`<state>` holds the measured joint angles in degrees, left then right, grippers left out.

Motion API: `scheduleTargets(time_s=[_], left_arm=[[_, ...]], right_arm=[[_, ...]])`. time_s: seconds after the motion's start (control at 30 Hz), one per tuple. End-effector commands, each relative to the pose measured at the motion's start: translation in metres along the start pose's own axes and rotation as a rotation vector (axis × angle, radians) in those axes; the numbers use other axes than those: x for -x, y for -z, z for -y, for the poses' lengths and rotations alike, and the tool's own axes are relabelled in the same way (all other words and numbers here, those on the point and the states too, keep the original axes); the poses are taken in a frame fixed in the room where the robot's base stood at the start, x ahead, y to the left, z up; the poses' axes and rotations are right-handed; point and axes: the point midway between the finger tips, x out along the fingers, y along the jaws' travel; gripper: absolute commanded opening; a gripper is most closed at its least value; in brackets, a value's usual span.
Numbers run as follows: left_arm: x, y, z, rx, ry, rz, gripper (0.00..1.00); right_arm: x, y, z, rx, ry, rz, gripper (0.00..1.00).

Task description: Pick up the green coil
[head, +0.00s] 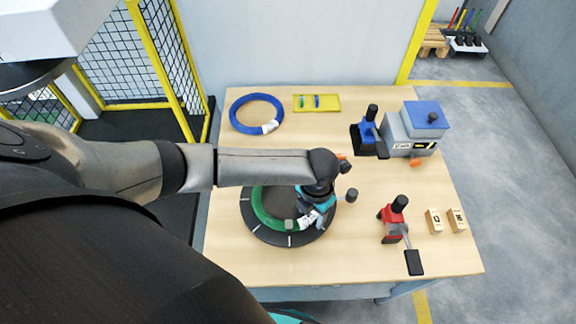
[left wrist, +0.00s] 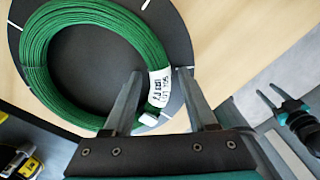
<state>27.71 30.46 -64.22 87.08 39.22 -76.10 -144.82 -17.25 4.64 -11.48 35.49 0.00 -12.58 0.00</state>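The green coil (head: 262,212) lies on a round black turntable (head: 258,236) on the wooden table. My left gripper (head: 309,213) is over the coil's right side and partly hides it. In the left wrist view the green coil (left wrist: 137,38) shows with a white printed label (left wrist: 159,86). My left gripper (left wrist: 160,76) is open there, one finger over the ring's inside and one outside, with the labelled part between them. Contact cannot be told. My right gripper (left wrist: 277,100) shows at the right edge, open, apart from the coil.
A blue coil (head: 235,107) and a yellow tray (head: 325,103) lie at the back. A blue-and-grey machine (head: 412,128) stands at the back right. The front left tabletop is clear.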

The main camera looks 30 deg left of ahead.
Motion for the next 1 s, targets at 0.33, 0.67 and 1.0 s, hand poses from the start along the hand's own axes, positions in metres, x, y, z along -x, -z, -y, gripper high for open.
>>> scheduleTargets(time_s=[0.33, 0.67, 1.0], left_arm=[[0.0003, -0.0001, -0.0002, 0.0, 0.0, 0.0, 0.17], [0.0004, -0.0001, -0.0003, 0.0, 0.0, 0.0, 0.0], [0.0006, -0.0002, -0.0004, 0.0, -0.001, 0.0, 0.0]], right_arm=[[0.0, 0.0012, 0.0005, 0.0, 0.001, -0.002, 0.5], [0.0, 0.0017, 0.0011, -0.001, 0.001, -0.002, 0.5], [0.0, 0.0019, 0.001, -0.001, 0.001, -0.002, 0.5]])
